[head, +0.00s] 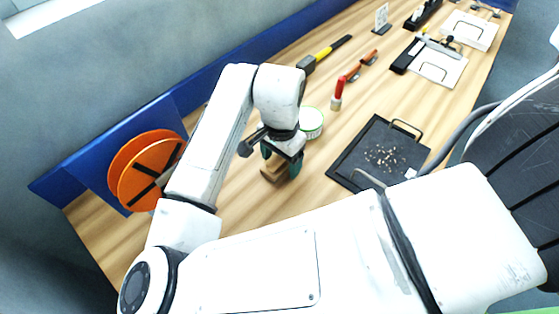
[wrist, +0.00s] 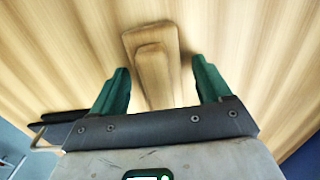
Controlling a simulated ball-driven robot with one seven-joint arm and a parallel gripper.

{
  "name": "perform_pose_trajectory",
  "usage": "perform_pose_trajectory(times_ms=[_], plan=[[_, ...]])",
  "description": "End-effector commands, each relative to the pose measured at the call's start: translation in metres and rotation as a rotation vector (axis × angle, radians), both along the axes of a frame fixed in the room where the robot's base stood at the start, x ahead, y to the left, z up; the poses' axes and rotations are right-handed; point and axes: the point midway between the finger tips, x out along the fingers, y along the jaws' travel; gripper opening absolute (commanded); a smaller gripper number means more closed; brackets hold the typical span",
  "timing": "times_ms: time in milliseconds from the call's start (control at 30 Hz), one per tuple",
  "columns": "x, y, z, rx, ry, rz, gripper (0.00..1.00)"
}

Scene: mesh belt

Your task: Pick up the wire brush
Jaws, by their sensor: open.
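A wooden block-shaped thing, which I take to be the wire brush, lies on the wood-topped bench; in the head view this brush (head: 272,171) is partly hidden by my gripper (head: 282,163). In the wrist view the brush (wrist: 152,60) has a wide wooden base and a narrower raised wooden part on top; no bristles show. My gripper (wrist: 161,75) is open, with its green fingers on either side of the brush's near part. Gaps show between the fingers and the wood. The height of the fingertips above the bench is hard to tell.
An orange spool (head: 150,170) stands left. A green-rimmed white tin (head: 311,122) is just behind my gripper. A yellow-handled hammer (head: 325,53) and a red-handled tool (head: 338,92) lie farther back. A black tray (head: 350,160) with small bits is right. A blue wall strip edges the bench.

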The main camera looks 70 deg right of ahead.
Motion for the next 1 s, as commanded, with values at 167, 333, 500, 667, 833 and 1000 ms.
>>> perform_pose_trajectory(times_ms=[167, 333, 500, 667, 833, 1000], plan=[[0.0000, -0.0001, 0.0002, 0.000, 0.000, 0.000, 0.63], [0.0000, -0.0001, 0.0004, 0.000, 0.000, 0.000, 0.47], [0.0000, -0.0001, 0.0004, 0.000, 0.000, 0.000, 0.31], [0.0000, -0.0001, 0.0006, 0.000, 0.000, 0.000, 0.18], [0.0000, -0.0001, 0.0007, 0.000, 0.000, 0.000, 0.18], [0.0002, -0.0003, 0.0054, 0.000, 0.000, 0.000, 0.18]])
